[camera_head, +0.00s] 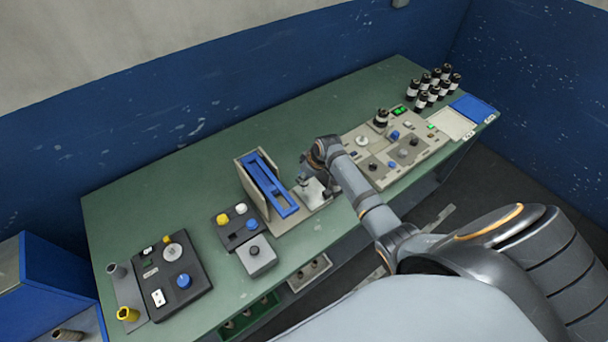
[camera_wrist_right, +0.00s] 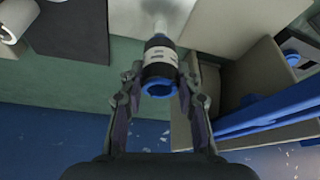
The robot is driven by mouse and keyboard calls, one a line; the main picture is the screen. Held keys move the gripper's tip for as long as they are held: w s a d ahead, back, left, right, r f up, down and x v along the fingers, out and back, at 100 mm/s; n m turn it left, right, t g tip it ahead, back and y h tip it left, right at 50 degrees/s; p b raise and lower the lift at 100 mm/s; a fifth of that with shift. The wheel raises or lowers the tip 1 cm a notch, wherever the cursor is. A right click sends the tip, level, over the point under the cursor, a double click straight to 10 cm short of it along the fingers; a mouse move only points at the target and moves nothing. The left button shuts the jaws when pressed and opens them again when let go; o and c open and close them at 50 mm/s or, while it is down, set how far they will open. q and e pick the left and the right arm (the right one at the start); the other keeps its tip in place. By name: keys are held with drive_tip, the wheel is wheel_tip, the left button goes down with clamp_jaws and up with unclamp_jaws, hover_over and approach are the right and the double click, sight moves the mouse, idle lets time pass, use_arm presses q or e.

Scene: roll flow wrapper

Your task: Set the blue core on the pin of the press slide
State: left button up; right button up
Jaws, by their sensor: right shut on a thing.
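My right gripper (camera_wrist_right: 160,88) is shut on the blue core (camera_wrist_right: 160,87), seen in the right wrist view as a dark cylinder with a white label band and a blue ring at the near end. A pale pin (camera_wrist_right: 160,28) shows just beyond its far end, in line with it; I cannot tell whether they touch. The pin stands over a light grey plate (camera_wrist_right: 205,18), which looks like the press slide. In the head view my right gripper (camera_head: 308,186) is over this plate (camera_head: 316,194), and my arm hides much of it. My left gripper is in neither view.
A beige frame with a sloping blue rail (camera_head: 270,186) stands left of my right gripper. A control panel (camera_head: 395,150) and several dark rolls (camera_head: 434,87) are to the right. Button boxes (camera_head: 238,222) and a black panel (camera_head: 168,277) are to the left. The green table (camera_head: 190,175) is clear behind.

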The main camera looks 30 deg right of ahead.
drive_tip(key=shift+f, duration=0.4)
drive_tip(key=shift+f+b, duration=0.3)
drive_tip(key=shift+f, duration=0.1)
idle(0.4)
drive_tip(key=shift+f, duration=0.1)
drive_tip(key=shift+f+b, duration=0.65)
drive_tip(key=shift+f, duration=0.3)
drive_tip(key=shift+f, duration=0.1)
idle(0.3)
drive_tip(key=o, duration=1.1)
drive_tip(key=shift+o, duration=0.2)
